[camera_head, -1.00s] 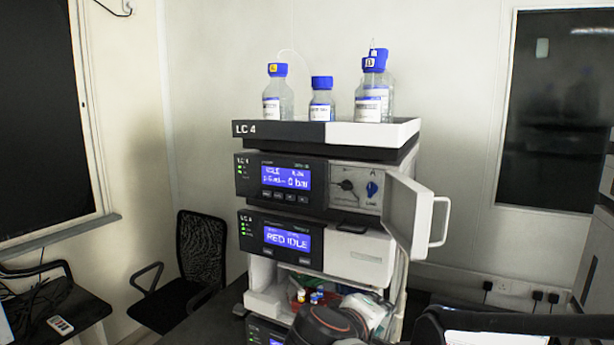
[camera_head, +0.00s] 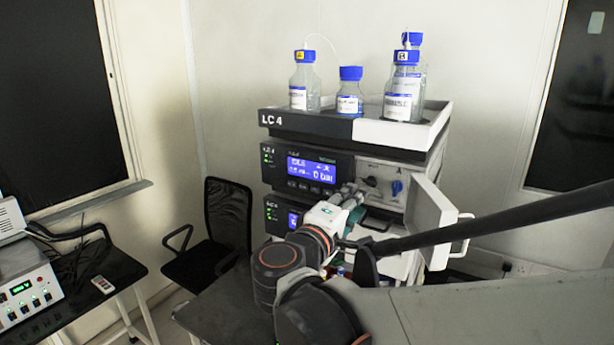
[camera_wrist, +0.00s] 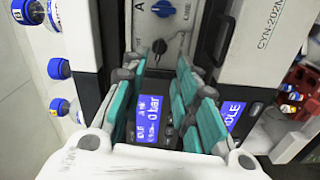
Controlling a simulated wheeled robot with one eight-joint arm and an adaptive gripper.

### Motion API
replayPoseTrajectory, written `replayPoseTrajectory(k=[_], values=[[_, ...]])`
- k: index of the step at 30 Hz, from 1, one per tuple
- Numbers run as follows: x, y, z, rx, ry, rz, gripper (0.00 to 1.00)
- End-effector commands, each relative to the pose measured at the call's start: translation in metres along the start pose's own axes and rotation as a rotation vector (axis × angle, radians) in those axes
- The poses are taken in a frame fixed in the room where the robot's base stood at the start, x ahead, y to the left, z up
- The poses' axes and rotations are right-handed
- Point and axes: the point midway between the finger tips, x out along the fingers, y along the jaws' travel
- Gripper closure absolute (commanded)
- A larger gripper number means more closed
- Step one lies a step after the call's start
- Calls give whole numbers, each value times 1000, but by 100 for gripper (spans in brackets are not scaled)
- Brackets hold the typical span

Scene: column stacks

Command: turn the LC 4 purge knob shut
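The LC 4 stack has a pump module with a silver panel (camera_head: 382,169) on its right half. A blue knob (camera_head: 397,188) and a smaller black knob (camera_head: 371,181) sit on this panel. In the wrist view the blue knob (camera_wrist: 163,9) is at the top edge and the black knob (camera_wrist: 160,46) is below it. The small lettering is unclear, so I cannot tell for sure which is the purge knob. My gripper (camera_head: 352,191) is in front of the panel's lower left. In the wrist view my gripper (camera_wrist: 160,70) has its teal-padded fingers apart, with nothing between them.
The white door (camera_head: 431,208) with its handle stands open right of the panel. Bottles with blue caps (camera_head: 349,92) stand in the top tray (camera_head: 283,122). A black chair (camera_head: 228,220) is at the left. An instrument (camera_head: 27,283) stands on the left table.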

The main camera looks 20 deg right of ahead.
Motion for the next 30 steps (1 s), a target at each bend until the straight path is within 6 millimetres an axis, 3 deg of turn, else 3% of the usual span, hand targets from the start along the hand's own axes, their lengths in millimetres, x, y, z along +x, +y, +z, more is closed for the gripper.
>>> replayPoseTrajectory(k=[1,6,15,27,28,30], values=[[14,1,-3,0,-9,1,72],[43,1,-3,0,-8,1,72],[81,1,-4,0,-5,0,72],[88,0,-4,0,-2,-1,72],[88,0,-4,0,-2,-1,75],[88,0,-4,0,-2,-1,91]])
